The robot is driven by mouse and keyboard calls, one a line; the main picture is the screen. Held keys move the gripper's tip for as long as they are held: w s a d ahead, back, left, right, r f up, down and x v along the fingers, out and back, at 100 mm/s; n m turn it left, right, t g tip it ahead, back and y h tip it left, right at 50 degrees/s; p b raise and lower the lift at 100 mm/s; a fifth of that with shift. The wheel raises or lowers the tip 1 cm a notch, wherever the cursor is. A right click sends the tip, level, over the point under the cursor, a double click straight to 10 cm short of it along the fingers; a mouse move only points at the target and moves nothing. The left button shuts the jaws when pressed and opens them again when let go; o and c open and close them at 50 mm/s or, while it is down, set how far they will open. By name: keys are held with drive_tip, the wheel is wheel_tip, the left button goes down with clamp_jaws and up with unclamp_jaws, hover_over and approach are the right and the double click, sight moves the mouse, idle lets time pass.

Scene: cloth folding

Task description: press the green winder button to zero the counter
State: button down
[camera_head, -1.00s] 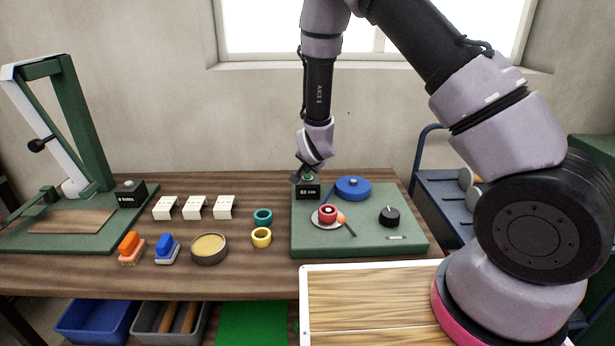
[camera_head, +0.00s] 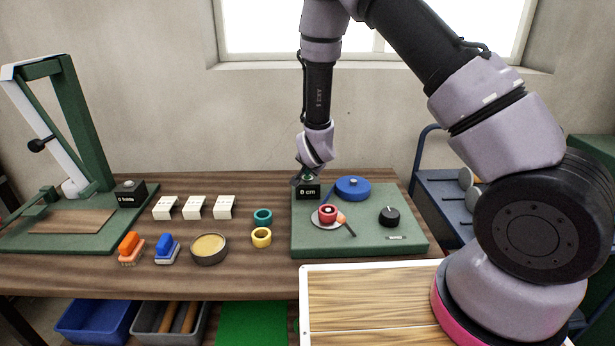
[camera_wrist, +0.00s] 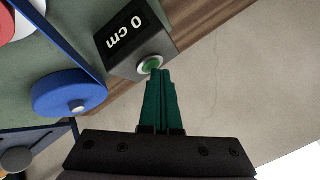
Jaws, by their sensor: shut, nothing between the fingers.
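The winder counter (camera_head: 307,192) is a small black box at the back left of the green winder board (camera_head: 345,245). Its display reads "0 cm", and the wrist view shows the same box (camera_wrist: 125,30) close up. The green button (camera_wrist: 152,65), in a pale ring on top of the box, is partly covered by my fingertips. My gripper (camera_wrist: 155,74) is shut and empty, its green fingertips at the button and seeming to touch it. In the head view my gripper (camera_head: 306,178) is small, just above the counter.
A blue reel (camera_head: 353,188) stands right of the counter, with a red roll (camera_head: 327,213) and a black knob (camera_head: 389,216) nearer the front. Teal (camera_head: 263,216) and yellow rings (camera_head: 261,238) lie left of the board. A tall green press (camera_head: 85,120) stands far left.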

sight(307, 180)
drive_tip(key=shift+r, duration=0.85)
drive_tip(key=shift+r, duration=0.1)
drive_tip(key=shift+r, duration=2.4)
